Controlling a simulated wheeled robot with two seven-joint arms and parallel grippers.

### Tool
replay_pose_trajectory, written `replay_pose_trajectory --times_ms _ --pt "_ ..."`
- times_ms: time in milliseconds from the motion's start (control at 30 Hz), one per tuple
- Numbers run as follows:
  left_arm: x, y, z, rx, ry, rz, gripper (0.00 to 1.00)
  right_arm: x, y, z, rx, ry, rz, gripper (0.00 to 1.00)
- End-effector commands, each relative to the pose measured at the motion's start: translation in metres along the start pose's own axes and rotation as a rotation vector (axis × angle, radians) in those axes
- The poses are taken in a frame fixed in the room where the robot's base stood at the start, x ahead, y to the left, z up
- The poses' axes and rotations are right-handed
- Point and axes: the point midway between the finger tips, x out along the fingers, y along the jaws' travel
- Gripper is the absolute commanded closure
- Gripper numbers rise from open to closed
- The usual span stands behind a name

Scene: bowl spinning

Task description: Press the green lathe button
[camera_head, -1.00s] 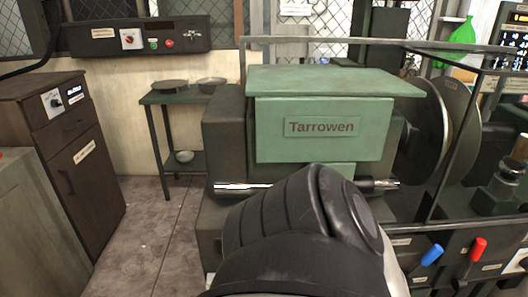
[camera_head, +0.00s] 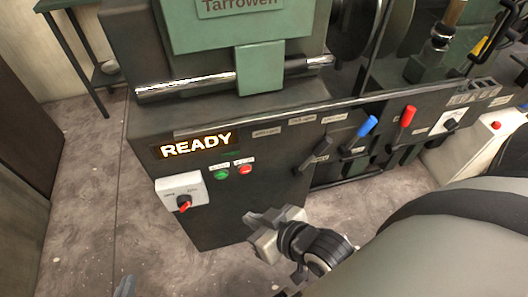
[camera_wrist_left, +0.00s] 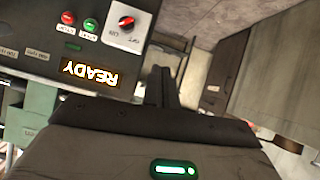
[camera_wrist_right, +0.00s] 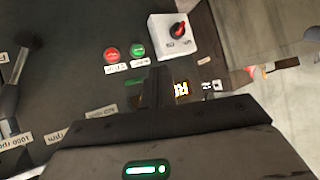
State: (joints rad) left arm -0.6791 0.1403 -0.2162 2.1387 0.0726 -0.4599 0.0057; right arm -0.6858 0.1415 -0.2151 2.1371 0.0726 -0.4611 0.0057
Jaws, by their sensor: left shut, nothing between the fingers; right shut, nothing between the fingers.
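The green button (camera_head: 221,174) is on the dark front panel of the lathe (camera_head: 150,130), left of a red button (camera_head: 245,170) and below the lit READY display (camera_head: 196,145). It also shows in the left wrist view (camera_wrist_left: 90,28) and the right wrist view (camera_wrist_right: 137,50). My right gripper (camera_head: 252,220) is shut and empty, below and right of the green button, apart from it in the picture. Its fingers show in the right wrist view (camera_wrist_right: 155,88). My left gripper (camera_wrist_left: 163,88) is shut and empty; only a small tip seems to show at the head view's bottom left edge.
A white switch box with a red knob (camera_head: 184,204) is left of the buttons. Black, blue (camera_head: 366,126) and red (camera_head: 407,117) levers stick out to the right. A metal bar (camera_head: 230,80) runs above the panel. The floor in front is clear.

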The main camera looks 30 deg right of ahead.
Motion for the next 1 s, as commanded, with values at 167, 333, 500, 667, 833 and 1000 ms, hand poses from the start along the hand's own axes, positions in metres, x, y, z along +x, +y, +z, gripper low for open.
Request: replay_pose_trajectory --times_ms 167,333,500,667,833,1000 --pt "-0.001 0.000 0.001 -0.001 -0.003 0.000 1.00 0.001 -0.001 -0.001 0.002 0.003 0.000 1.00" --pt "-0.001 0.000 0.005 -0.003 -0.010 0.000 1.00 0.002 0.000 -0.003 -0.001 0.009 0.000 1.00" --pt "0.016 0.003 0.016 -0.021 0.025 0.021 1.00 0.016 0.018 0.013 -0.125 0.051 0.023 1.00" --pt "0.049 0.011 0.036 -0.070 0.110 0.085 1.00 0.042 0.053 0.037 -0.459 0.165 0.082 1.00" --pt "0.077 0.025 0.053 -0.137 0.215 0.180 1.00 0.066 0.080 0.052 -0.913 0.327 0.155 1.00" --pt "0.092 0.038 0.067 -0.195 0.300 0.275 1.00 0.080 0.084 0.063 -1.317 0.481 0.219 1.00"
